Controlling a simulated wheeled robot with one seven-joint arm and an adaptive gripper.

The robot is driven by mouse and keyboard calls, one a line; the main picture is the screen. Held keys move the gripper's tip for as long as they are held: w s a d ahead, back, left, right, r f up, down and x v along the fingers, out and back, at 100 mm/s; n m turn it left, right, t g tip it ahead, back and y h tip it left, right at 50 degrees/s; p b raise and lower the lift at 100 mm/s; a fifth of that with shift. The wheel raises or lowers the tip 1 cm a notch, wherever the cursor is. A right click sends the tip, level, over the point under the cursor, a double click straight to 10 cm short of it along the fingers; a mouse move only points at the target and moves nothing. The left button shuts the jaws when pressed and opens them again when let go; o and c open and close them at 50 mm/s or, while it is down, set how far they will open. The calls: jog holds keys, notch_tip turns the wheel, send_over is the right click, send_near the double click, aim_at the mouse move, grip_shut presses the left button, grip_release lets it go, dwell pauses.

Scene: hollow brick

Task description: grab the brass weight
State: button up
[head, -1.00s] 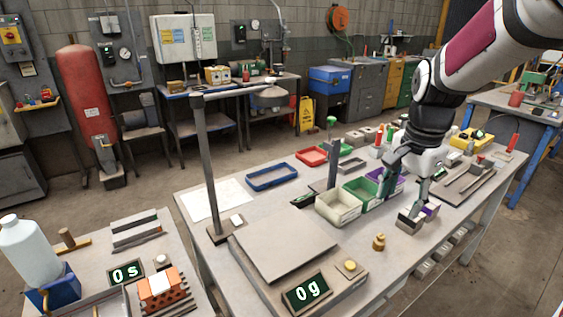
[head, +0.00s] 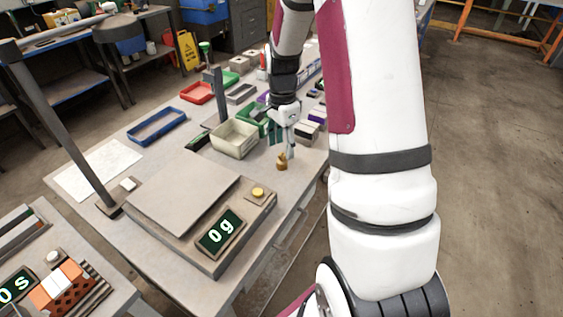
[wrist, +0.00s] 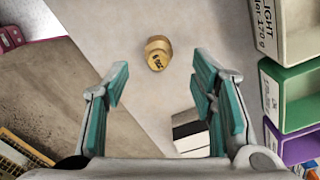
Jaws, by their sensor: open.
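The brass weight (head: 282,162) stands on the bench near its right edge, to the right of the scale. In the wrist view the brass weight (wrist: 158,53) lies just beyond the fingertips, roughly centred between them, with dark markings on its top. My gripper (wrist: 159,78) is open, its two teal-padded fingers spread and nothing between the pads. In the head view my gripper (head: 284,140) hangs close above and behind the weight, apart from it as far as I can tell.
The scale (head: 185,198) with its 0 g display (head: 220,232) stands left of the weight. In the wrist view, a green bin (wrist: 292,95) lies to the right and black and white blocks (wrist: 190,133) sit near the right finger.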

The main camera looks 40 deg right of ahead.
aim_at(282, 154)
jog(key=shift+s+a+f, duration=0.1)
jog(key=shift+f, duration=2.65)
grip_shut()
